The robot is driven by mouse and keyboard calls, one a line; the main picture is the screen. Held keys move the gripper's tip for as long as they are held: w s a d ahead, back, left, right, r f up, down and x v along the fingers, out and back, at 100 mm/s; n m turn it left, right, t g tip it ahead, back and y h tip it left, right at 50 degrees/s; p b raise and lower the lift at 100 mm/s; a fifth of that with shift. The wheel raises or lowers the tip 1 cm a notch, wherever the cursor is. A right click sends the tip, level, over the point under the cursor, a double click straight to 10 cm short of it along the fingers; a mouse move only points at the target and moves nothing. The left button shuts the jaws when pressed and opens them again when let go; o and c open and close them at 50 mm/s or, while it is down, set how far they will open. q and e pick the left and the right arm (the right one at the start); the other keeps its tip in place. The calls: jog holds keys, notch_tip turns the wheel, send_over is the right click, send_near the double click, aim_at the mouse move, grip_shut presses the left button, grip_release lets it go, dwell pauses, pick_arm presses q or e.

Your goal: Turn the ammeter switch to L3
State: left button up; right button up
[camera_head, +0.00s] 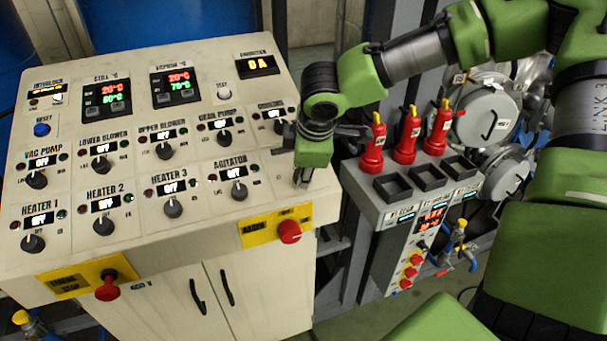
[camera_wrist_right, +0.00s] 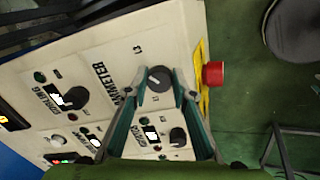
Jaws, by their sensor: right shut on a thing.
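The ammeter switch (camera_wrist_right: 158,78) is a dark round knob on the pale panel, beside the printed word AMMETER in the right wrist view. Small position labels surround it, too blurred to read with certainty, and I cannot tell which one its pointer faces. My right gripper (camera_wrist_right: 159,84) has a finger on each side of the knob and is shut on it. In the head view my right gripper (camera_head: 303,180) reaches down to the panel's right edge and hides the switch. My left gripper is not in view.
The agitator knob (camera_head: 239,191) and the cooling knob (camera_head: 281,127) are close to my right gripper. A red button (camera_head: 289,232) on a yellow plate sits just below. Red bottle-like items (camera_head: 406,140) stand on a grey unit to the right.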

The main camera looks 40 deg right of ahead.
jog(key=shift+m, duration=0.5)
dwell(0.3)
jog(key=o, duration=1.1)
jog(key=v, duration=1.2)
jog(key=shift+a, duration=0.1)
